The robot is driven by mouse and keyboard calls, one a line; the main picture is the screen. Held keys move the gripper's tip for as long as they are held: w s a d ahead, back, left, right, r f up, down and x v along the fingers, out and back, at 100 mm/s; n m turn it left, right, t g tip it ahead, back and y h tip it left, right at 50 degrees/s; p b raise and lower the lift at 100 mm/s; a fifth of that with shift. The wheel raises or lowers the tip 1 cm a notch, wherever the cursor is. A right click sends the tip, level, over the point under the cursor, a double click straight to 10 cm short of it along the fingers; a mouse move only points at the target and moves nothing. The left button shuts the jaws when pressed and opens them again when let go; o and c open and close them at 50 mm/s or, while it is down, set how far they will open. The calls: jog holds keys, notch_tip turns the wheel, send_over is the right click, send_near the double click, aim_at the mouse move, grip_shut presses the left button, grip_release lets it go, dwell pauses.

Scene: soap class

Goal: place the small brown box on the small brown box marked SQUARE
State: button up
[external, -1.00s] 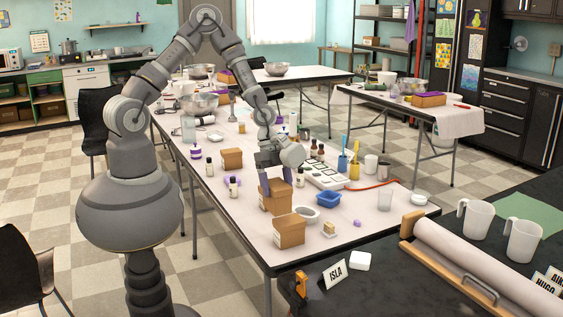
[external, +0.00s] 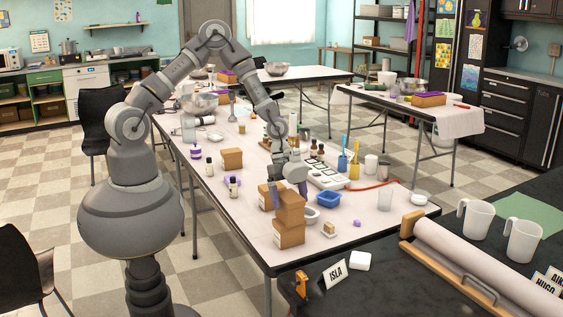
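A small brown box (external: 290,211) is between the purple fingers of my gripper (external: 287,190), one finger on each side. It is right over another small brown box (external: 289,236) standing on the table's near end. Their edges meet in the picture; I cannot tell whether they touch or a thin gap remains. A further brown box (external: 265,198) shows just behind and left, partly hidden by the finger and the held box. Another brown box (external: 232,158) stands farther back on the table. I cannot read a SQUARE mark on any box.
The white table (external: 240,215) also holds a white bowl (external: 311,215) close to the right of the stack, a blue container (external: 328,199), a small tan block (external: 329,229) and several bottles. A dark counter with an ISLA card (external: 334,275) is nearer the camera.

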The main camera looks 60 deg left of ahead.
jog(key=p+v, duration=0.4)
jog(key=v, duration=0.8)
jog(key=shift+r, duration=0.25)
jog(key=w+a+r+n+t+y, duration=0.1)
jog(key=w+a+r+n+t, duration=0.2)
jog(key=r, duration=0.6)
jog(key=w+a+r+n+t+y, duration=0.1)
jog(key=w+a+r+n+t, duration=0.15)
jog(key=w+r, duration=0.4)
jog(key=w+a+r+n+t+y, duration=0.1)
jog(key=w+a+r+n+t, duration=0.15)
jog(key=r, duration=0.75)
jog(key=s+a+r+n+t, duration=0.2)
jog(key=s+r+n, duration=0.1)
jog(key=r, duration=0.9)
jog(key=s+a+r+n+t+y, duration=0.1)
jog(key=s+a+r+n+t, duration=0.2)
jog(key=r, duration=1)
jog(key=s+a+r+n+t, duration=0.2)
jog(key=s+r, duration=0.5)
jog(key=r, duration=0.5)
jog(key=shift+a+r+n+y, duration=0.1)
jog(key=shift+a+n+y, duration=0.05)
jog(key=shift+a+n, duration=0.3)
jog(key=shift+a+r+n+y, duration=0.15)
jog(key=shift+a+n, duration=0.05)
jog(key=shift+n, duration=0.35)
